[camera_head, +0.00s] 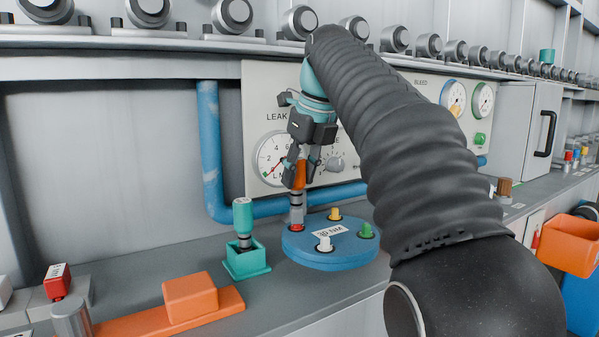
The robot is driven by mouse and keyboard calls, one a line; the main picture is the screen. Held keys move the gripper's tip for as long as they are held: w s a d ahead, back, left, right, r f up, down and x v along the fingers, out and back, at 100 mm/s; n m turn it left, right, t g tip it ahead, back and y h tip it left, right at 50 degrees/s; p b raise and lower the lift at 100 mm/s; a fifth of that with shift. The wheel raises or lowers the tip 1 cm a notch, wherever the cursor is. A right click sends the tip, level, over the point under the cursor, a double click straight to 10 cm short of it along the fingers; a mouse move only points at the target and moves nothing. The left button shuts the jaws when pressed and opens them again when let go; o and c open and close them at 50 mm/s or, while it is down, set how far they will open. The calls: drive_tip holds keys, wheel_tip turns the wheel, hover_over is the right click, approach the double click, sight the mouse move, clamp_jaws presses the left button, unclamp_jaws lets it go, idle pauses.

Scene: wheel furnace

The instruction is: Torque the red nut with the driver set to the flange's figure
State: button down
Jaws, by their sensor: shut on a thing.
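The round blue flange (305,256) lies on the grey bench with a white label (329,231) that seems to read "30 NM". It bears a red nut (297,228) at its back left, a yellow nut (335,214), a green nut (366,231) and a white nut (325,244). My gripper (301,170) points down and is shut on an orange-handled driver (300,178). The driver is upright, its grey lower end (296,211) at the red nut and seemingly touching it. The driver's setting is not readable. Another driver (243,218), teal-handled, stands in a teal holder (247,265).
A gauge panel (262,92) and blue pipe (209,140) stand close behind the flange. My arm covers the right of the panel. Bench between tray and flange is partly clear.

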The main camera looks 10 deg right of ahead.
drive_tip(key=shift+f, duration=0.55)
drive_tip(key=c, duration=0.7)
unclamp_jaws()
drive_tip(key=shift+o, duration=0.2)
drive_tip(key=shift+r, duration=0.15)
